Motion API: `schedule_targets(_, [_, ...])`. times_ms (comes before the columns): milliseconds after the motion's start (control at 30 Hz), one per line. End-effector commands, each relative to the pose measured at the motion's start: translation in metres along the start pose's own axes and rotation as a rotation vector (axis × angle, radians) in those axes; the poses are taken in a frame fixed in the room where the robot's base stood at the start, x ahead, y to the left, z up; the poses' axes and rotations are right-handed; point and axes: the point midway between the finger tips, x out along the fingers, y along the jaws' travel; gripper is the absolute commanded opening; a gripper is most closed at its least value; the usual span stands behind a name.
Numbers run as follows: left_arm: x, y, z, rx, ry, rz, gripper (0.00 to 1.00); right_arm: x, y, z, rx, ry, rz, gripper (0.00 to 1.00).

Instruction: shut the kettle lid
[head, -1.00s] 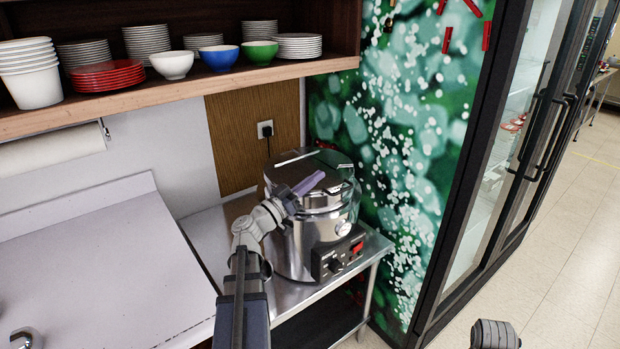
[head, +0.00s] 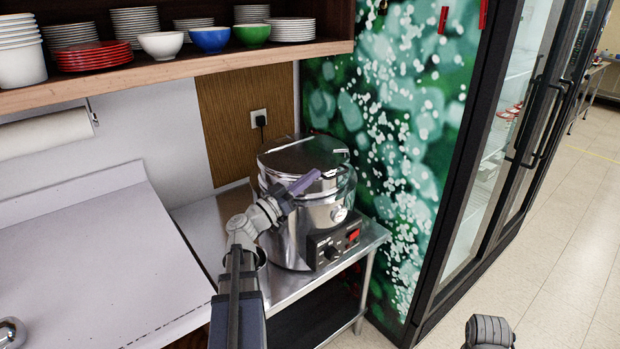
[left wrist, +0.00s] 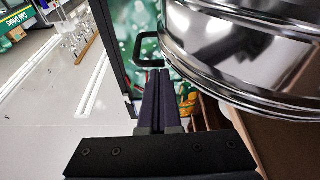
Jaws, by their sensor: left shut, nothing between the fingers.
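The kettle (head: 290,235) is a large round steel pot with a control panel on its front, on a steel stand. Its shiny lid (head: 298,155) lies over the top, close to level; I cannot tell whether it is fully seated. My left gripper (head: 316,176) is shut and empty, in front of the lid and overlapping the kettle's upper rim in the head view. In the left wrist view the shut fingers (left wrist: 157,72) point past the kettle's curved steel side (left wrist: 255,60); contact is not clear. My right gripper's fingers are out of frame.
A steel stand (head: 280,292) carries the kettle. A shelf (head: 200,70) with bowls and plates hangs above and behind. A counter (head: 80,255) lies left, a green patterned panel (head: 400,180) right, then a glass-door cabinet (head: 480,170). Open floor (head: 560,230) is at the right.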

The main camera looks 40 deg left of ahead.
Motion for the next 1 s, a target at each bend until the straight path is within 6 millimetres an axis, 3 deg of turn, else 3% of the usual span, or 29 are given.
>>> schedule_targets(167, [-0.005, 0.000, 0.001, 0.000, 0.000, -0.001, 0.00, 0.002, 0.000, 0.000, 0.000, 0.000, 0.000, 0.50])
schedule_targets(600, [-0.069, 0.000, 0.002, 0.001, 0.000, -0.002, 0.00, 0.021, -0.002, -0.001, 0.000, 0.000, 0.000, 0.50])
schedule_targets(1000, [-0.078, 0.000, 0.000, 0.000, 0.000, 0.000, 0.00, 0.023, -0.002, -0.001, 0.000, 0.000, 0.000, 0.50])
